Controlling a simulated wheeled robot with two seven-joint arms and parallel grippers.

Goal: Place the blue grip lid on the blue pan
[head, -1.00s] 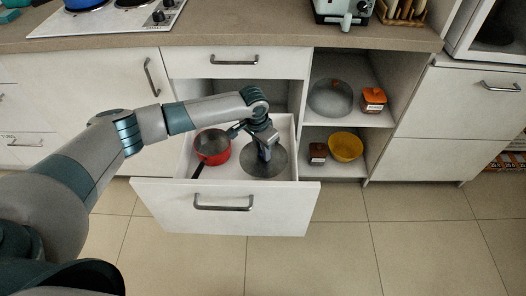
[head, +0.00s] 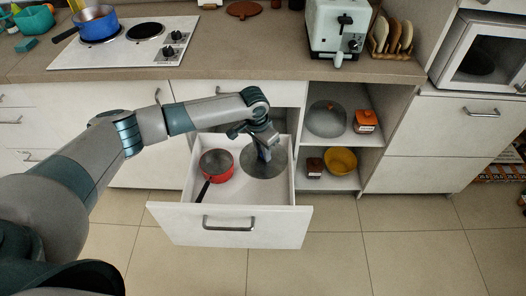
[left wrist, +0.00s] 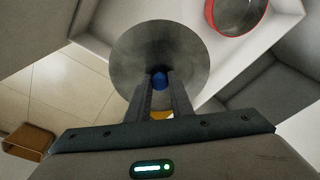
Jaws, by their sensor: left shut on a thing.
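The blue grip lid (head: 262,171) is a grey disc, seen over the right side of the open drawer. Its blue knob (left wrist: 159,80) shows in the left wrist view. My left gripper (head: 264,153) points down and is shut on this knob; its fingers also show in the left wrist view (left wrist: 160,97). I cannot tell whether the lid touches the drawer bottom. The blue pan (head: 97,24) stands on the left burner of the stovetop, its handle to the lower left. My right gripper is not in view.
The drawer (head: 230,226) also holds a red pan (head: 223,175) left of the lid. A stovetop (head: 75,56), toaster (head: 325,30) and rack (head: 390,38) are on the counter (head: 235,55). A glass-like dome (head: 325,119) and a yellow bowl (head: 343,158) sit in the right shelves.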

